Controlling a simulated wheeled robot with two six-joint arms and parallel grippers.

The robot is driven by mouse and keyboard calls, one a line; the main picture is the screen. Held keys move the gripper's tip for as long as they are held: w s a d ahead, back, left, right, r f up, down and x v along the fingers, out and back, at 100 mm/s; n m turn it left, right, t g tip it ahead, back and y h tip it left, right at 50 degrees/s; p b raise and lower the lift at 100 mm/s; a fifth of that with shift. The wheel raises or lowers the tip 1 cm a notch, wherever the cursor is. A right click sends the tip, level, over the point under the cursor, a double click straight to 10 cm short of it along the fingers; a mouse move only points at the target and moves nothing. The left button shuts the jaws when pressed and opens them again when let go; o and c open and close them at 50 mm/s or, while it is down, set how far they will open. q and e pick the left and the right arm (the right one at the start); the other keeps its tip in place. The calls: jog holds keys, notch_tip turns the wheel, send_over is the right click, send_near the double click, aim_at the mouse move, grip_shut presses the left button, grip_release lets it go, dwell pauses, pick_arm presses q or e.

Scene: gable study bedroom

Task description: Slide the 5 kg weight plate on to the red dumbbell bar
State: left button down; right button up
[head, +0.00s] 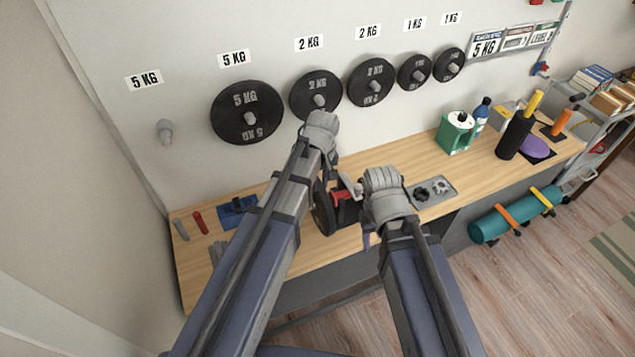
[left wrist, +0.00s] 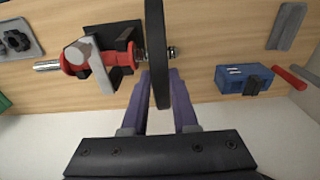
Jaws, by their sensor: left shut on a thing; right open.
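My left gripper (left wrist: 160,76) is shut on a black weight plate (left wrist: 157,40), seen edge-on between the purple fingers in the left wrist view. In the head view the plate (head: 323,208) stands upright over the bench, partly behind my left arm. The red dumbbell bar (left wrist: 108,58) lies across a black cradle (left wrist: 97,38). Its silver end appears on both sides of the plate, so the plate looks to be around it. The bar also shows in the head view (head: 341,194). My right gripper (head: 367,232) is open beside the bar, at the bench's front. The plate's marking is hidden.
An empty 5 KG peg (head: 165,131) and several plates hang on the wall. On the wooden bench (head: 300,262), a blue block (head: 237,212) and red rod (head: 200,222) lie left, and a grey tray (head: 434,191) right. A green container (head: 456,132) stands farther right.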

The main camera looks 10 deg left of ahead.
pick_arm(q)
jog(key=shift+w+d, duration=0.5)
jog(key=shift+d, duration=0.2)
jog(key=shift+w+d, duration=0.45)
jog(key=shift+d, duration=0.25)
jog(key=c, duration=0.6)
grip_release()
jog(key=shift+r, duration=0.15)
notch_tip(320, 180, up, 8)
jog(key=p, duration=0.7)
jog(key=shift+s+d+f+p, duration=0.2)
jog(key=shift+s+p, duration=0.1)
jog(key=shift+p, duration=0.1)
